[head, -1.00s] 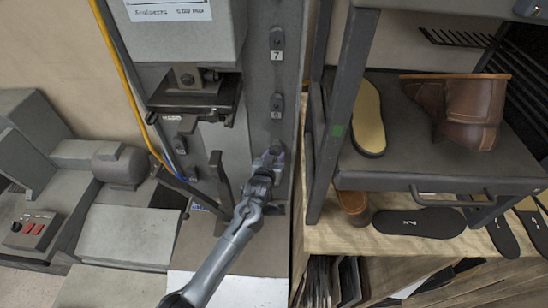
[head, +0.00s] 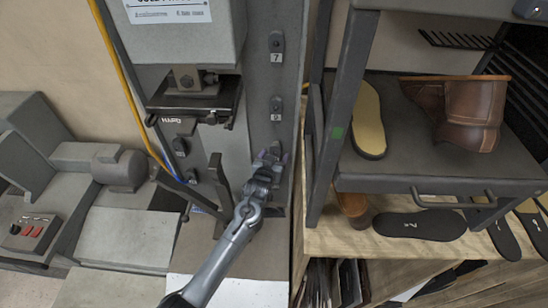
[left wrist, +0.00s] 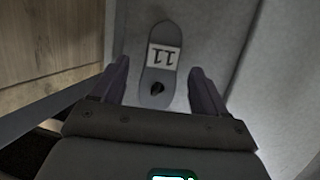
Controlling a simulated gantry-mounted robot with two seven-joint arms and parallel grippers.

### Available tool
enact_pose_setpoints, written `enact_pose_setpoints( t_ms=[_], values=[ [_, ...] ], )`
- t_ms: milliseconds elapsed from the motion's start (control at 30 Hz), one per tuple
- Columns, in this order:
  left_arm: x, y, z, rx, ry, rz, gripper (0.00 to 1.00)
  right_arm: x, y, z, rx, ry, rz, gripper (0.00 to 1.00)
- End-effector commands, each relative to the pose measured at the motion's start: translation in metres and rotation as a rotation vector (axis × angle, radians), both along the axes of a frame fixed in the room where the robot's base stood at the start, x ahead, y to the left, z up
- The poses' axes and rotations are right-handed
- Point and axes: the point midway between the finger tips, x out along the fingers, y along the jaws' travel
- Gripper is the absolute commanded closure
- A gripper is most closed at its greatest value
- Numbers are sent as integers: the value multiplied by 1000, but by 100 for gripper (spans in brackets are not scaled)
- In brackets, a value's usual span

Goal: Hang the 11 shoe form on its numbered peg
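A grey rounded plate (left wrist: 158,70) carries a white label with 11, which reads upside down in the left wrist view. A dark peg (left wrist: 157,89) sticks out of it below the label, and nothing is seen hanging on it. My left gripper (head: 271,157) is at the grey column, below the 9 plate. Its fingers (left wrist: 159,68) are apart on either side of the 11 plate, with nothing between them that I can make out. I cannot identify a shoe form marked 11 in these frames. My right gripper is not in view.
Plates marked 7 (head: 277,43) and 9 (head: 276,106) sit higher on the column (head: 258,75). A dark metal rack (head: 345,110) with a brown boot (head: 473,110) and a tan sole (head: 369,119) stands close on the right. A black sole (head: 420,224) lies on the wooden bench.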

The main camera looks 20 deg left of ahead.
Motion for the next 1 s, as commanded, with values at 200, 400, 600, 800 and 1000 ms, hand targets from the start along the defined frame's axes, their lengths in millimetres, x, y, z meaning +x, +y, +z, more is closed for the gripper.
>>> enact_pose_setpoints(
  t_ms=[200, 400, 600, 800, 1000],
  values=[
    [-1, 0, -3, 0, 6, 0, 26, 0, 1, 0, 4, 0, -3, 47],
    [-11, -1, 0, 1, 4, 0, 26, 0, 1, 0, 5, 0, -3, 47],
    [-35, -4, 8, 0, 2, 0, 26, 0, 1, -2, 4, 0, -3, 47],
    [-65, -7, 18, 0, 1, 0, 26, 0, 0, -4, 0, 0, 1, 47],
    [-89, -9, 25, 0, 1, -1, 26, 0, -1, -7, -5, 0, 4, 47]
  ],
)
